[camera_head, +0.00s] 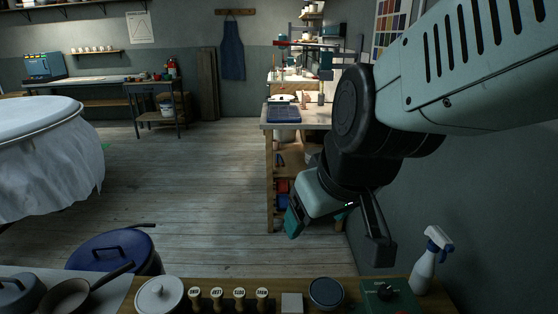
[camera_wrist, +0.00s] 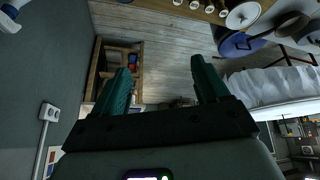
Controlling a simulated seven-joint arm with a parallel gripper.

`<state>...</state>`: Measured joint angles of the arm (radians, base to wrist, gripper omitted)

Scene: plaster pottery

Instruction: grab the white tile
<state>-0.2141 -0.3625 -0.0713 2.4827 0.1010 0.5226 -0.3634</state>
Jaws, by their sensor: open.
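A small pale grey-white square tile (camera_head: 291,303) lies on the wooden bench at the bottom of the head view, between a row of small labelled stoppers and a dark round lid. I cannot make it out in the wrist view. My gripper (camera_head: 305,217) hangs in the air above and behind the tile, well apart from it. In the wrist view my gripper (camera_wrist: 160,65) shows two green fingers spread wide with nothing between them, only distant floor.
On the bench (camera_head: 210,284) stand a white lidded pot (camera_head: 160,295), the stoppers (camera_head: 240,293), a dark lidded jar (camera_head: 326,292), a green box with a knob (camera_head: 388,294) and a spray bottle (camera_head: 425,268). A wall is close on the right.

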